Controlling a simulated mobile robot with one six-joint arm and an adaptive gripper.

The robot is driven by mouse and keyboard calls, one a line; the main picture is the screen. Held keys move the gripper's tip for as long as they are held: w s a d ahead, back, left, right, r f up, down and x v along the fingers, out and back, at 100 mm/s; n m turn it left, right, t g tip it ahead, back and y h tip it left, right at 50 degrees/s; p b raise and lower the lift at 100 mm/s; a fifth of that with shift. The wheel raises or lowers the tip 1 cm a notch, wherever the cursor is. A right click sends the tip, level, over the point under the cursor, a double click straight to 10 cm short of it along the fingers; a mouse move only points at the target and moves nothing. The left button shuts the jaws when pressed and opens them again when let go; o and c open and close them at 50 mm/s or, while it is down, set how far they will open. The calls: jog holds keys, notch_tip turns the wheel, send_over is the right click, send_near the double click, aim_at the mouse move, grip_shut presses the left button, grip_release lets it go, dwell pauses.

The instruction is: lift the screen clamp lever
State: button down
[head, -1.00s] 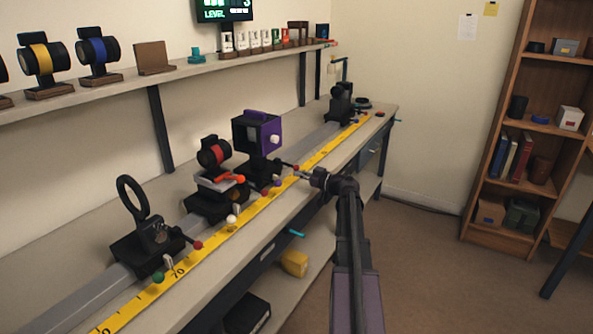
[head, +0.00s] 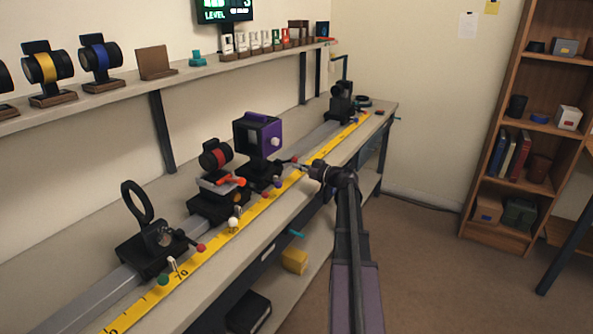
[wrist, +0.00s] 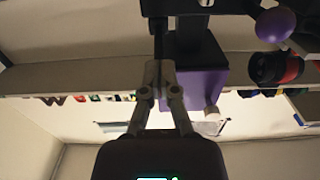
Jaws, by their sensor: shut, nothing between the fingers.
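The purple-framed box (head: 257,136), which seems to be the screen, stands on a dark carriage on the bench rail. A thin dark lever with a small red knob (head: 293,159) reaches from its base toward the front of the bench. My gripper (head: 303,167) is shut and empty, its tips at or very near that knob; contact cannot be told. In the wrist view my shut fingers (wrist: 159,70) point at a dark bar (wrist: 159,38) beside the purple box (wrist: 203,90). The fingers partly hide where they meet the bar.
A red-banded lens (head: 215,158) and a ring holder (head: 137,202) stand on carriages further left. Several coloured knobs line the front, including a purple ball (wrist: 275,24). A yellow scale (head: 215,248) runs along the bench. The floor at right is free.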

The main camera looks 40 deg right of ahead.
jog(key=shift+r, duration=0.25)
jog(key=shift+s+d+f, duration=0.1)
jog(key=shift+s+f, duration=0.05)
jog(key=shift+s, duration=0.05)
jog(key=b+v, duration=0.1)
jog(key=v, duration=0.5)
jog(key=shift+s+f, duration=0.25)
jog(key=shift+f, duration=0.2)
jog(key=shift+d, duration=0.1)
dwell(0.3)
